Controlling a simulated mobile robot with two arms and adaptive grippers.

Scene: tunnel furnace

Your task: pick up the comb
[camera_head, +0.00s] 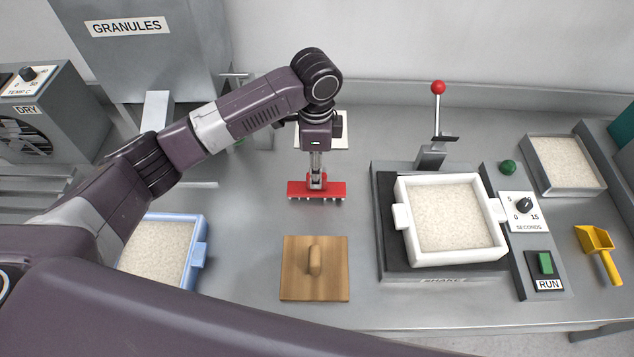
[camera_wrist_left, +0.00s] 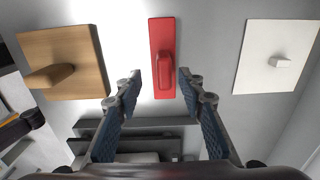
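The comb (camera_head: 299,189) is a red plate with a raised handle and small teeth along its near edge. It lies on the grey bench in the middle of the head view. My left gripper (camera_head: 317,181) points down over its middle and hides part of the handle. In the left wrist view the comb (camera_wrist_left: 162,40) is ahead between the two fingertips of my left gripper (camera_wrist_left: 160,82). The fingers are apart, with a visible gap on both sides of the handle.
A wooden float (camera_head: 297,270) lies nearer than the comb. A white plate with a knob (camera_wrist_left: 272,80) is on its other side. A blue-rimmed tray (camera_head: 199,245) is left; a white tray (camera_head: 402,216) on the shaker is right. A lever (camera_head: 438,110) stands behind the shaker.

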